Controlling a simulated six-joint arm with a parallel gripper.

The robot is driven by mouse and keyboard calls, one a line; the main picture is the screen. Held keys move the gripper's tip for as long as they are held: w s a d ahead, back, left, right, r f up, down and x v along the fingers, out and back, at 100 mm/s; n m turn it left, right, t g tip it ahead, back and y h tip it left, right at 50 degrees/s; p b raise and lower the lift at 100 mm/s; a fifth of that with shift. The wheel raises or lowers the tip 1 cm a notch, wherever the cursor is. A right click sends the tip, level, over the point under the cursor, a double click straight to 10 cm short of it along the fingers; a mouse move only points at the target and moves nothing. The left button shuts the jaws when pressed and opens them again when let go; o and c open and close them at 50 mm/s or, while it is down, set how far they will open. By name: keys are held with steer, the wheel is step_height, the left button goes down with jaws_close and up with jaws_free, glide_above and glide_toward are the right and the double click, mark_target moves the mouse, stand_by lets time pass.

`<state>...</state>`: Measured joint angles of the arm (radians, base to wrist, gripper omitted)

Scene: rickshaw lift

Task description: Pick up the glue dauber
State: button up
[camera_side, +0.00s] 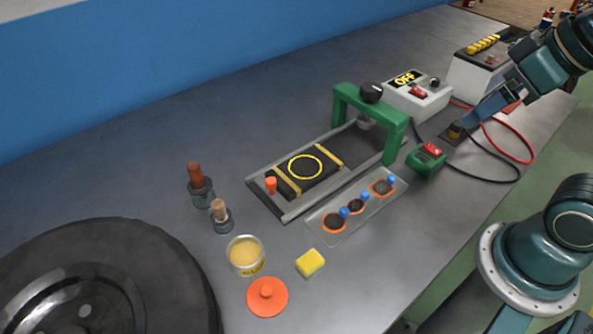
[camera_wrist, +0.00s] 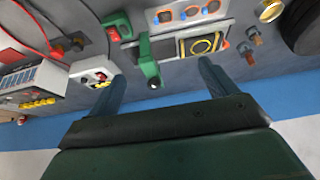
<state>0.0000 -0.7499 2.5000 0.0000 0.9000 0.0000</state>
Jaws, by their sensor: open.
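Two brown-handled tools in dark grey holders or bases stand upright on the left of the bench, a darker one (camera_side: 201,188) behind and a lighter one (camera_side: 221,216) in front. I cannot tell for certain which is the glue dauber. Both also show small at the upper right of the wrist view, one (camera_wrist: 256,38) beside the other (camera_wrist: 246,53). An open tin of yellowish paste (camera_side: 245,256) is just in front of them. My gripper (camera_side: 466,121) is at the right end of the bench, far from the tools. Its two fingers (camera_wrist: 162,80) are apart with nothing between them.
A green clamp frame (camera_side: 372,99) over a tray with a ringed dark pad (camera_side: 303,168) stands mid-bench. A patch tray (camera_side: 347,214), yellow sponge (camera_side: 310,263), orange lid (camera_side: 267,296), and tyre (camera_side: 100,275) lie nearer. An OFF box (camera_side: 416,98) and cables are near my gripper.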

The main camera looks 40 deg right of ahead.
steer(key=c, duration=0.8)
